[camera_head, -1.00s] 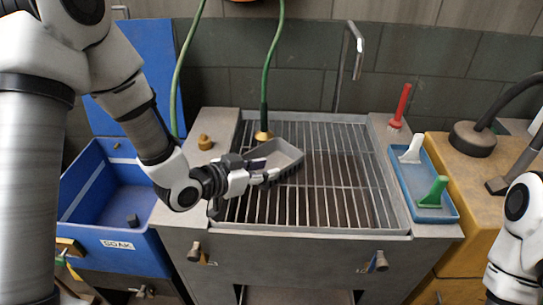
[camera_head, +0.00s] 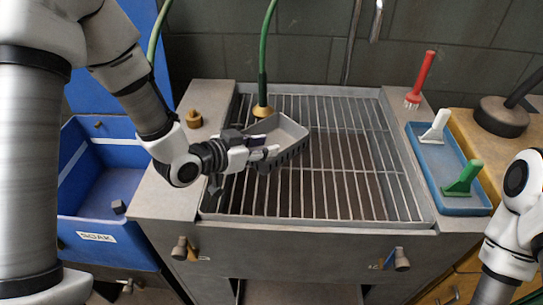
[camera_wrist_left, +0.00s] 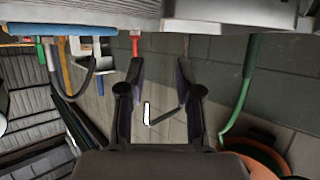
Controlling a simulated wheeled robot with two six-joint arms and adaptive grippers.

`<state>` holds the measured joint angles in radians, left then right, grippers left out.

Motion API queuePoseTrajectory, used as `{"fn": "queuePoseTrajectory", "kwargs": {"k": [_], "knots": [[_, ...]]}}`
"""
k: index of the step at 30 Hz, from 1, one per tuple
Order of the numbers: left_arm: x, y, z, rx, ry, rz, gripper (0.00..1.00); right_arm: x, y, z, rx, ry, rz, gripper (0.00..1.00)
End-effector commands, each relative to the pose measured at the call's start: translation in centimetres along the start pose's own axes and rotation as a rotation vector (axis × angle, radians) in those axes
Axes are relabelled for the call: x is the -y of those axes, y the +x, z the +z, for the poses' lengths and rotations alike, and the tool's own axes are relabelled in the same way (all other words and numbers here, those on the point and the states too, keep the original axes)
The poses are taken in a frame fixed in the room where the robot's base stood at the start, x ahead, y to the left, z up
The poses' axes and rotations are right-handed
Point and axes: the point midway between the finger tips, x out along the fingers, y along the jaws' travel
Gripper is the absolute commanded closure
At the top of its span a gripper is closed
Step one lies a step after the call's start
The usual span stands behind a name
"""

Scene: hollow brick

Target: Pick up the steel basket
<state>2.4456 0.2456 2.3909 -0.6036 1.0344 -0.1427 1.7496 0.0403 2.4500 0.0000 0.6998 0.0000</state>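The steel basket (camera_head: 288,132) is a small grey open tray with slotted lower sides. It rests on the barred sink grate, left of its middle, and looks empty. My left gripper (camera_head: 268,154) is at the basket's near left side, its fingers pointing right and overlapping that corner in the head view. Whether they touch it I cannot tell.
A green hose with a brass end (camera_head: 262,111) hangs just behind the basket. A blue tray (camera_head: 470,205) with white and green tools and a red-handled brush (camera_head: 421,80) are right of the grate. A blue soak bin (camera_head: 75,225) is left. The grate's right half is clear.

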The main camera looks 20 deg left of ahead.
Motion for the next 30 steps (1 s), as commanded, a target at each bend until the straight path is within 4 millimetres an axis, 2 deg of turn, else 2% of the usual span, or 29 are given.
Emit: {"fn": "queuePoseTrajectory", "kwargs": {"k": [1,4,11,19,26,27,30], "knots": [[0.0,0.7,1.6,0.000,0.000,0.000,0.66,0.0,1.7,0.0,0.000,0.000,0.000,0.60],[0.0,1.1,2.4,0.000,0.001,0.000,0.66,0.0,2.6,0.0,-0.001,0.000,0.000,0.60],[0.0,3.7,2.1,0.001,0.005,0.001,0.66,0.0,2.0,0.0,-0.001,0.000,0.000,0.60],[0.1,8.1,2.2,0.001,0.004,0.001,0.66,0.0,1.2,0.0,-0.001,0.000,0.000,0.60],[0.1,8.7,2.2,0.000,-0.001,-0.001,0.66,0.0,1.3,0.0,-0.001,0.000,0.000,0.60],[0.1,8.7,2.2,0.000,-0.001,0.000,0.69,0.0,1.3,0.0,-0.001,0.000,0.000,0.60],[0.1,8.7,2.2,0.000,0.000,0.000,1.00,0.0,1.3,0.0,-0.001,0.000,0.000,0.60]]}}
